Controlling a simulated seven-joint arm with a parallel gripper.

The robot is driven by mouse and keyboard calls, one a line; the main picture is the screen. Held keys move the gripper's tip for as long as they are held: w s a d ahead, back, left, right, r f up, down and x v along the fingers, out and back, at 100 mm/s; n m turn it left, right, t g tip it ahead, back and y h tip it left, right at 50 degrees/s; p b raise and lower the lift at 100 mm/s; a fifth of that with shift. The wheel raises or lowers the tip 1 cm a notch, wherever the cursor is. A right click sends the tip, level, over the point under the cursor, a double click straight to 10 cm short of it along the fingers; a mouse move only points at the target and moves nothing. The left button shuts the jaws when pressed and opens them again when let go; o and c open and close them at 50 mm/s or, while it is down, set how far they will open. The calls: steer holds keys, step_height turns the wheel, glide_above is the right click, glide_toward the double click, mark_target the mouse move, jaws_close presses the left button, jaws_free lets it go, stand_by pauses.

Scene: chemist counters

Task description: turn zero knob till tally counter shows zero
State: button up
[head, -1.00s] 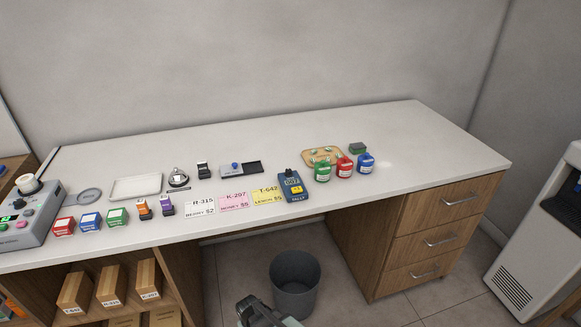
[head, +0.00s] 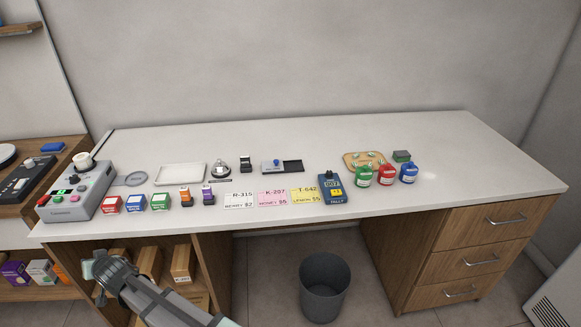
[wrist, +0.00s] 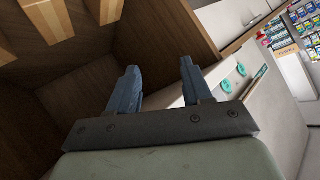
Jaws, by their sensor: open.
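The tally counter (head: 333,188) is a dark blue device with a small display and a yellow label, near the counter's front edge right of the price cards. Its display digits are too small to read surely, and I cannot make out its zero knob clearly. My gripper (head: 96,270) is at the lower left in the head view, in front of and below the counter's front edge, well to the left of the tally counter. In the wrist view my gripper (wrist: 160,85) shows two spread blue-grey fingers with nothing between them. The tally counter is not in the wrist view.
Price cards (head: 272,198) lie left of the tally counter, and green, red and blue jars (head: 387,174) stand right of it. A grey machine (head: 78,190) stands at the left end. The shelf's wooden boxes (head: 182,262) are near my gripper. A bin (head: 325,288) stands below.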

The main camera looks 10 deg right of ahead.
steer(key=s+a+r+y, duration=0.2)
steer(key=s+a+r, duration=0.1)
steer(key=a+r, duration=0.65)
steer(key=w+d+r+h, duration=0.1)
steer(key=w+d+r, duration=0.1)
steer(key=w+d, duration=0.3)
steer(key=w+d+r+h, duration=0.1)
steer(key=w+d+r, duration=0.1)
steer(key=w+d, duration=0.4)
steer(key=w+d+r+t+h, duration=0.1)
steer(key=w+d+r, duration=0.1)
steer(key=w+d, duration=0.4)
steer(key=shift+d+r+n, duration=0.15)
steer(key=shift+d+n, duration=0.15)
steer(key=shift+d, duration=0.25)
steer(key=w+d+r+h, duration=0.15)
steer(key=w+d, duration=0.35)
steer(key=d, duration=0.5)
steer(key=w+d+h, duration=0.2)
steer(key=w+d, duration=0.2)
steer(key=d, duration=0.5)
steer(key=n+g+h, duration=0.2)
steer(key=n+g, duration=0.2)
steer(key=g, duration=0.2)
glide_toward(330, 171)
steer(key=shift+y, duration=0.25)
steer(key=x, duration=0.8)
steer(key=shift+s+d, duration=0.1)
steer(key=shift+s, duration=0.05)
steer(key=shift+c, duration=0.4)
